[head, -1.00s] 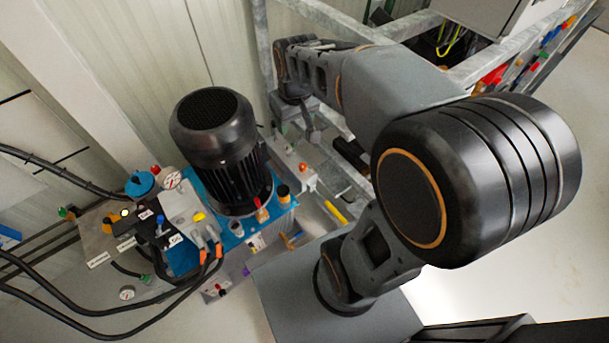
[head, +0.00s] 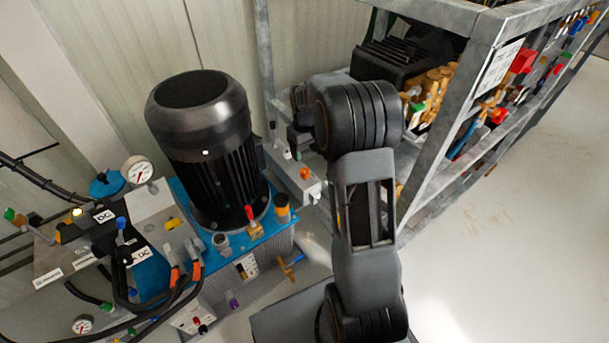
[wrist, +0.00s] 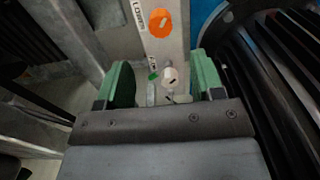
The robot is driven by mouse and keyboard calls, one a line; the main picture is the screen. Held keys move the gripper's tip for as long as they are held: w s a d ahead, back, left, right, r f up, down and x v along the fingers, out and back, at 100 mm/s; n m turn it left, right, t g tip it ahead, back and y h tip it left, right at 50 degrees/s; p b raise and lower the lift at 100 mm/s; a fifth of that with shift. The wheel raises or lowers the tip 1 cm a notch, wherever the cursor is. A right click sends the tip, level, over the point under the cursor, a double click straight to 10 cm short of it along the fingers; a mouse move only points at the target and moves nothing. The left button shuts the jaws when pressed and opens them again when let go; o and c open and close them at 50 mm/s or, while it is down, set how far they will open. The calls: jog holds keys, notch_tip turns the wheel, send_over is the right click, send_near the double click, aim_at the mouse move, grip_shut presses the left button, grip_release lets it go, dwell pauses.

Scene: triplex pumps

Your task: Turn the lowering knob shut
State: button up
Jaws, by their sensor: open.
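The orange lowering knob (wrist: 161,22) sits on a grey control box (wrist: 172,48), next to a label of which "LOWER" is legible, at the top of the wrist view. A pale line crosses its face. In the head view the orange knob (head: 305,173) shows on top of the box (head: 314,188) beside the motor. My gripper (wrist: 158,82) is open and empty, with green finger pads at left and right. The knob lies beyond the fingertips, not between them. A white round knob (wrist: 169,77) and a small green part (wrist: 153,76) appear between the fingers.
The black motor (head: 208,150) stands close left of the box on a blue-topped pump unit (head: 179,196). A metal rack (head: 462,95) with valves and fittings is on the right. Hoses and gauges fill the lower left. Open floor (head: 500,250) lies at right.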

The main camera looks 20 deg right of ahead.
aim_at(305, 170)
notch_tip(305, 170, down, 10)
jog(key=b, duration=0.3)
jog(key=shift+r, duration=0.2)
jog(key=c, duration=0.9)
